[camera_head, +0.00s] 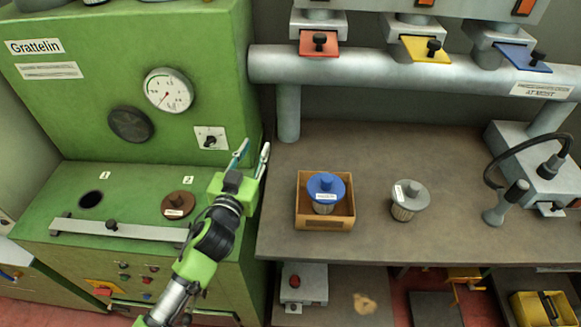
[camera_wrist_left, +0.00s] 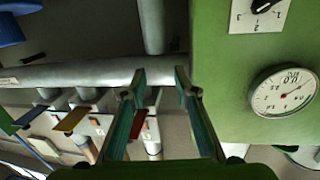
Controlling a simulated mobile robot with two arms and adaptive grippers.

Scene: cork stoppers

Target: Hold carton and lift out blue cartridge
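The blue cartridge (camera_head: 325,186) stands upright in the open brown carton (camera_head: 325,223) on the workbench. My left gripper (camera_head: 252,154) is open and empty, left of and farther back than the carton, beside the green machine. In the left wrist view its two fingers (camera_wrist_left: 159,78) are apart with nothing between them. A blue shape (camera_wrist_left: 10,30) at that view's upper left corner may be the cartridge cap. My right gripper is not in view.
A grey-capped cartridge (camera_head: 408,198) stands right of the carton on the bench (camera_head: 375,150). The green machine (camera_head: 120,90) with gauge and brown lid (camera_head: 178,204) is at left. A grey pipe (camera_head: 400,72) crosses behind. A device with a black cable (camera_head: 535,165) stands at right.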

